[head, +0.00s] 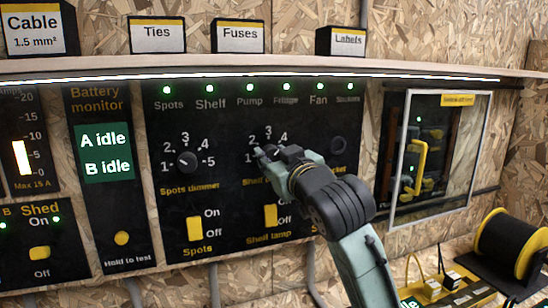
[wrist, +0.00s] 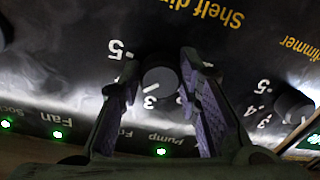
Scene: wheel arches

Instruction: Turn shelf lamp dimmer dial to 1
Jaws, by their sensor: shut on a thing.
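The shelf dimmer dial (wrist: 160,78) is a round black knob on the black panel. In the wrist view, which is upside down, it sits between the two fingers of my gripper (wrist: 163,62). The fingers are closed on its sides. Its white pointer mark appears to point near the 3. The 5 also shows beside the left finger. In the head view my gripper (head: 264,153) covers the dial, and only the upper scale numbers show around it. The label beneath is partly hidden by my arm.
The spots dimmer dial (head: 187,161) is to the left, with the yellow spots switch (head: 194,229) below it. The yellow shelf lamp switch (head: 270,215) is just below my gripper. A clear-framed cover (head: 401,150) stands to the right. A shelf (head: 200,64) runs above the panel.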

